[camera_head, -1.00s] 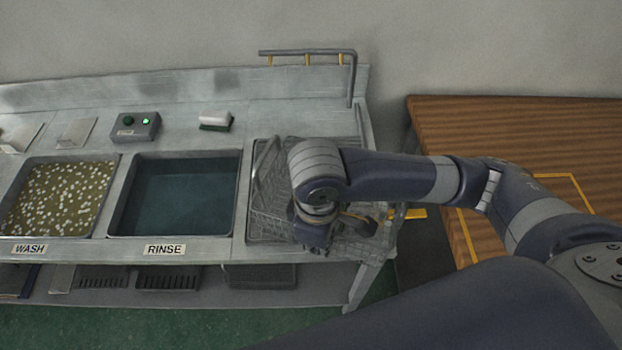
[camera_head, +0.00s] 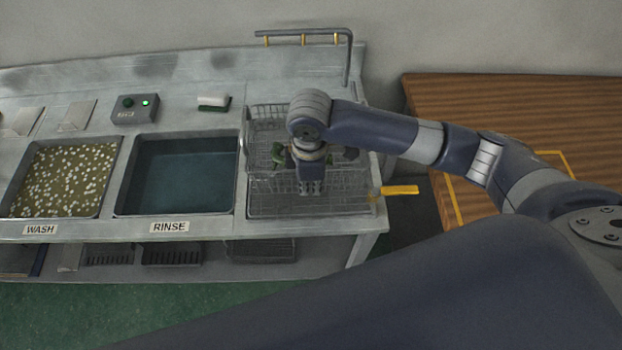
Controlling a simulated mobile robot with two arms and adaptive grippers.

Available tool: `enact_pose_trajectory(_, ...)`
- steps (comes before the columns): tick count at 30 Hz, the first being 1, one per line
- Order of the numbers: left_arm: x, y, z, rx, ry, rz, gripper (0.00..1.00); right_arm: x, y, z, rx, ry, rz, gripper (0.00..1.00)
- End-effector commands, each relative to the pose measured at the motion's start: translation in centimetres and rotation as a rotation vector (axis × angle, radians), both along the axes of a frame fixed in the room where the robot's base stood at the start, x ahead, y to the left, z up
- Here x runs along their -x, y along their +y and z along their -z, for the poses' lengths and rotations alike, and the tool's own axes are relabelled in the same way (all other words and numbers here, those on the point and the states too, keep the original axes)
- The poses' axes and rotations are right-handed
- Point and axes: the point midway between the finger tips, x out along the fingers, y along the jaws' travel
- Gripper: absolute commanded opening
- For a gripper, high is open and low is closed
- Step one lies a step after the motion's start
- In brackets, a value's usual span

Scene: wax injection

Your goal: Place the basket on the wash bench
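The wire basket (camera_head: 345,186) stands on the right end of the metal wash bench (camera_head: 205,229), to the right of the rinse tank (camera_head: 180,176). It looks upright, and some green items (camera_head: 278,156) show inside it. My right gripper (camera_head: 311,186) points down over the middle of the basket, in front of its near mesh wall. Its fingers are dark and blend with the mesh, so I cannot tell whether they grip the basket. My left gripper is not in view.
The wash tank (camera_head: 64,181) is at the left. A control box (camera_head: 136,108) and a brush (camera_head: 213,103) lie behind the tanks. A bent pipe rail (camera_head: 303,32) rises behind the basket. A yellow bar (camera_head: 400,190) sticks out at the bench's right end, near a wooden table (camera_head: 495,110).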

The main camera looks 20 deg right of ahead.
Motion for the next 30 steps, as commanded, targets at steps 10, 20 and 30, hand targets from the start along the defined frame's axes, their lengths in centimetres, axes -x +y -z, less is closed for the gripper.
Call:
enact_pose_trajectory(10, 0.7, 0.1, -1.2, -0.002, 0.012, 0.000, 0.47, -1.9, -0.9, 1.5, 0.001, 0.001, 0.001, 0.00)
enact_pose_trajectory(20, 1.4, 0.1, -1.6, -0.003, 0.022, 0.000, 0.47, -2.0, -0.9, 3.7, -0.001, -0.003, -0.001, 0.00)
enact_pose_trajectory(30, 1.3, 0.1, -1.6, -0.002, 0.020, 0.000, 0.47, -1.9, -0.9, 4.0, 0.000, 0.000, -0.001, 0.25)
